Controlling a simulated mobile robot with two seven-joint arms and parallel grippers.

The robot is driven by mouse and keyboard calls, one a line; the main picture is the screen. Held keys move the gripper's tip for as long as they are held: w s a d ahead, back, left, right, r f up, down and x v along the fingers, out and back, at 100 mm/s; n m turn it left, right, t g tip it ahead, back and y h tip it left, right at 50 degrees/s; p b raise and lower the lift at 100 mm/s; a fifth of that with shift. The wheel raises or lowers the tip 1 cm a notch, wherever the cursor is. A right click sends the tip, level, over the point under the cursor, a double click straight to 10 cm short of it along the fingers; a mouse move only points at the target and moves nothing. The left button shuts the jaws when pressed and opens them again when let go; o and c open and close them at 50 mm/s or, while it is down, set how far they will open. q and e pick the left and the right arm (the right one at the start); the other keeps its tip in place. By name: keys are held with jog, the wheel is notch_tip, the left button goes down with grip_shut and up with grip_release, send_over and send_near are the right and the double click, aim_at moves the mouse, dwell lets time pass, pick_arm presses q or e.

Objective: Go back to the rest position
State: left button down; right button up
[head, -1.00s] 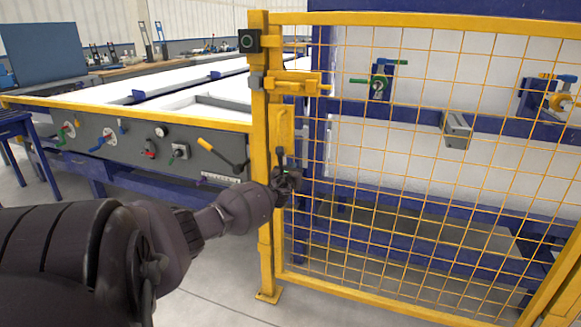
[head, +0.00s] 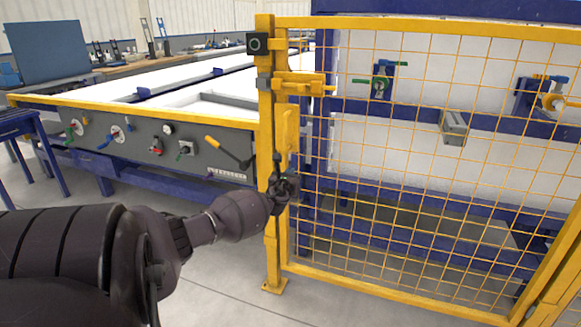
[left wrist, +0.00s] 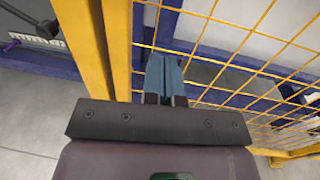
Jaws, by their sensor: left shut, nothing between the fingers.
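My left arm comes in from the left in the head view. My left gripper (head: 277,165) is in front of the yellow post and the edge of the mesh gate (head: 420,100). It is below the yellow gate handle (head: 289,132). In the left wrist view the fingers of my left gripper (left wrist: 164,78) are together, with nothing between them. The yellow post (left wrist: 85,45) is just left of the fingers there and the mesh is to the right. I cannot tell whether the fingers touch the gate. My right gripper is not in view.
A grey control panel (head: 140,143) with coloured knobs and a lever is left of the post. A yellow latch (head: 305,84) sits on the gate above the handle. Behind the mesh are blue beams and a grey box (head: 453,127). Bare floor (head: 215,290) shows at the lower left.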

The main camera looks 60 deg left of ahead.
pick_arm(q)
jog(key=p+v, duration=0.2)
jog(key=v, duration=0.4)
jog(key=shift+s, duration=0.45)
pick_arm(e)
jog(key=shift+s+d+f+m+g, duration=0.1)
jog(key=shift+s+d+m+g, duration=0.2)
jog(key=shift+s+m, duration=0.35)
pick_arm(q)
jog(key=shift+f, duration=0.1)
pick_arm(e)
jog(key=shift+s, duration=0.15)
